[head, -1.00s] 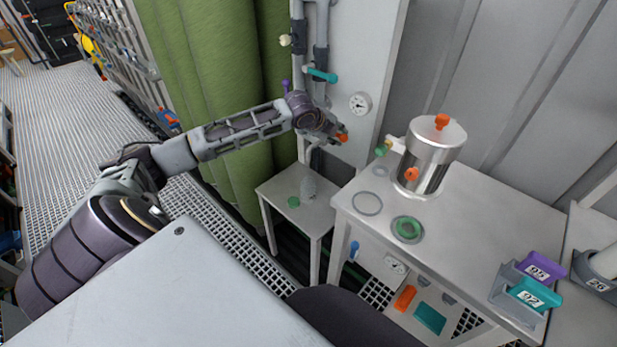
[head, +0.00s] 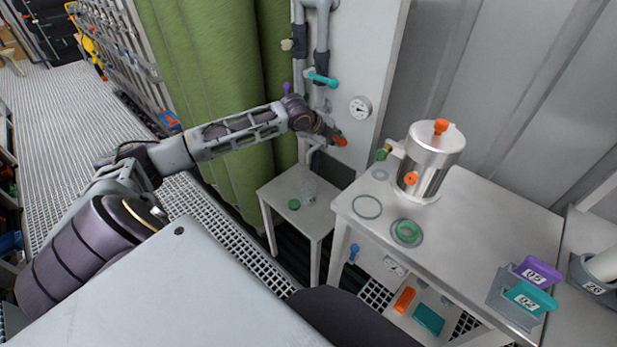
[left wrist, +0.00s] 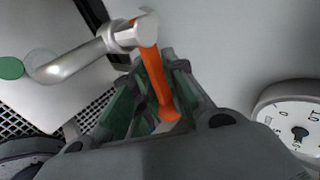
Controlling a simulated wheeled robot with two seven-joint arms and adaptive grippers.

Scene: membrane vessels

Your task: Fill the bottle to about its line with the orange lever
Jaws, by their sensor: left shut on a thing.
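The orange lever (head: 341,141) sits on the pipe at the wall panel. In the left wrist view the lever (left wrist: 157,85) runs from a silver valve body (left wrist: 135,32) down between my fingers. My left gripper (head: 333,137) is shut on it; its green-padded fingers (left wrist: 155,100) lie on both sides. The clear bottle (head: 309,190) stands upright on the small table below the spout (head: 308,153). In the left wrist view the bottle (left wrist: 42,64) shows from above, at the spout's end. Its line and liquid level are too small to tell. My right gripper is out of view.
A green cap (head: 293,204) lies left of the bottle on the small table (head: 275,190). A teal lever (head: 321,79) and a gauge (head: 360,107) are near my left gripper. A steel vessel (head: 428,165) stands on the larger table (head: 480,225) at right.

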